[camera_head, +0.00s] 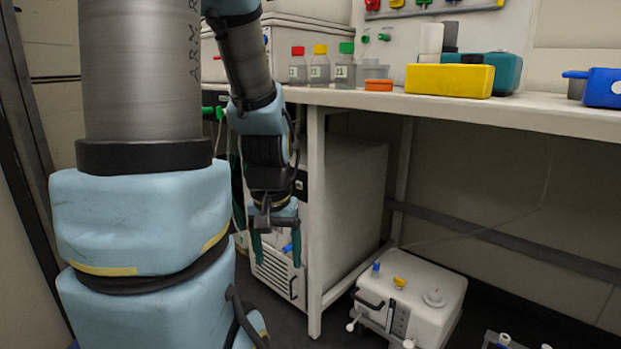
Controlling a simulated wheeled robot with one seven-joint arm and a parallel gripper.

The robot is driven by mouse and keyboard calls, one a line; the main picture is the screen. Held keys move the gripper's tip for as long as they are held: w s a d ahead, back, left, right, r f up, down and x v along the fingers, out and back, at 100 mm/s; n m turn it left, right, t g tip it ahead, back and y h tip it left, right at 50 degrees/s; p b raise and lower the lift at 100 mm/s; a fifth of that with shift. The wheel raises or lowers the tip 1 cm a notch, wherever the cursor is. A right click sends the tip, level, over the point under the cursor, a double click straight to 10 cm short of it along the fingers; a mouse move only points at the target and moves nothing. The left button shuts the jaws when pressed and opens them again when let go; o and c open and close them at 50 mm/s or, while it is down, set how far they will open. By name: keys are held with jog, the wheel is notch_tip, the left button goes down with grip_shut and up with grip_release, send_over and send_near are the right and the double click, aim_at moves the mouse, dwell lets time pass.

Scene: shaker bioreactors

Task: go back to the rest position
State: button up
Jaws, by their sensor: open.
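My gripper (276,252) hangs at the end of my arm in the middle of the head view, pointing down. Its two dark green fingers are apart, and I see nothing held between them. It is in front of a white cabinet unit with a vented panel (276,272), left of the bench's front leg and below the bench top. A small blue item (287,248) shows behind the fingers. My large arm links cover much of the left side of the view.
The bench (500,112) carries bottles with red, yellow and green caps (320,68), a yellow box (449,80) and a blue container (603,88). Its leg (315,220) stands just right of my gripper. A white device (425,295) sits on the floor below.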

notch_tip(320, 180, up, 32)
jog(key=p, duration=3.2)
jog(key=shift+s+a, duration=0.2)
jog(key=shift+s, duration=0.1)
